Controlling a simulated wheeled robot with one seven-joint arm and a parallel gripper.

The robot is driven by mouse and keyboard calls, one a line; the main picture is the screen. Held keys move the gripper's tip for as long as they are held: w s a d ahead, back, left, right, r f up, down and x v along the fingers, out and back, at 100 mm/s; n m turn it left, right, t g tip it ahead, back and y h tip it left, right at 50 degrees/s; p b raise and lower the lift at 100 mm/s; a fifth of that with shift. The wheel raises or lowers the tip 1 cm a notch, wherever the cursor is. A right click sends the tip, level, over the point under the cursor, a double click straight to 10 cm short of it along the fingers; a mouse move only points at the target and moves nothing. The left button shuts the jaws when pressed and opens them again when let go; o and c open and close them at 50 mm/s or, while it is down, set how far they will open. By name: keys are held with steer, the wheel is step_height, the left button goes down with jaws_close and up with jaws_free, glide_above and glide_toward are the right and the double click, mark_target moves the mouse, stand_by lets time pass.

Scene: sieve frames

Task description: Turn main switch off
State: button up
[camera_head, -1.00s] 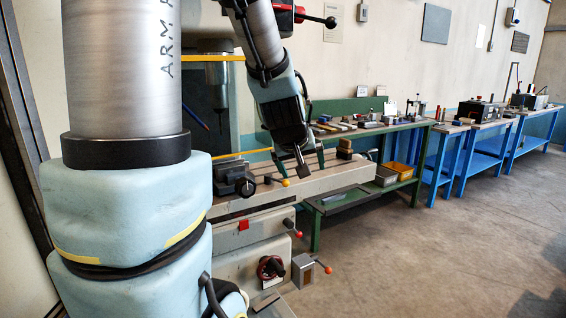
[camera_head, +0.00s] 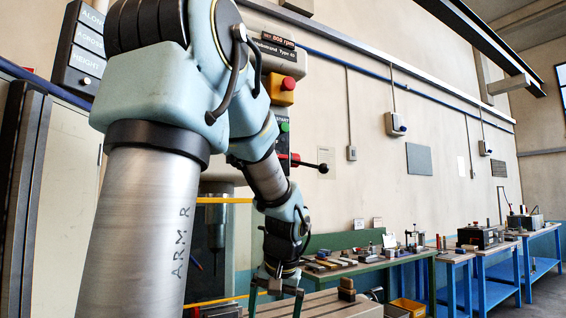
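The milling machine's head (camera_head: 262,30) stands at the upper middle, partly hidden behind my arm. It bears an rpm display (camera_head: 277,40), a red mushroom button on a yellow box (camera_head: 284,90) and a green button (camera_head: 285,127) beside a START label. No control I can see is labelled as the main switch. The lower front of the machine is out of frame. My gripper (camera_head: 275,299) hangs at the lower middle above the machine table, its two fingers apart with nothing seen between them; their tips are close to the frame's bottom edge.
The machine table (camera_head: 335,304) lies below my gripper, with a brown block (camera_head: 347,289) on it. A red lever with a black knob (camera_head: 322,168) sticks out right of the head. Tool-covered benches (camera_head: 480,252) line the wall. Wall boxes (camera_head: 395,123) hang above.

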steer(key=w+d+r+t+y+b, duration=0.1)
steer(key=w+d+r, duration=0.15)
steer(key=r, duration=0.35)
steer(key=w+d+r+t+y, duration=0.1)
steer(key=w+d+r+t, duration=0.1)
steer(key=w+r, duration=0.3)
steer(key=s+d+r+n+t+y+b, duration=0.1)
steer(key=s+r+n+t+y+b, duration=0.2)
steer(key=r, duration=1.3)
steer(key=s+d+r+n+t+y, duration=0.15)
steer(key=r+n, duration=0.35)
steer(key=r, duration=1.1)
steer(key=p+x, duration=0.1)
steer(key=x, duration=0.9)
steer(key=shift+w+d+f+t+h, duration=0.25)
steer(key=shift+d+f+t+h, duration=0.1)
steer(key=shift+h, duration=0.1)
steer(key=shift+r, duration=0.1)
steer(key=c, duration=1.4)
